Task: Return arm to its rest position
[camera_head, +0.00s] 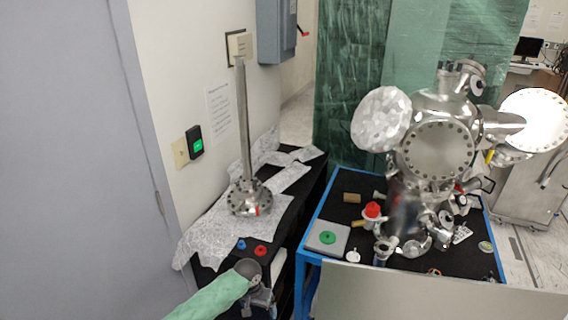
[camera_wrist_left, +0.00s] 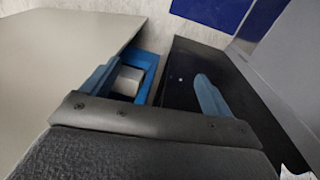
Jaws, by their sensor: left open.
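My left arm (camera_head: 212,297), in a green sleeve, comes in at the bottom of the head view. My left gripper (camera_head: 261,305) hangs low beside the front end of the black bench, pointing down. In the left wrist view, the two blue fingers of this gripper (camera_wrist_left: 155,90) stand wide apart with nothing held between them. Below the fingers are a dark surface, a blue frame edge and a pale block. My right arm and gripper are not in view.
The black bench (camera_head: 212,258) holds foil, a flanged metal tube (camera_head: 247,130), a blue knob and a red knob (camera_head: 260,250). The blue-framed table (camera_head: 340,190) bears a steel vacuum chamber (camera_head: 437,150) and small parts. A pale panel (camera_head: 430,295) stands in front. A grey door is at left.

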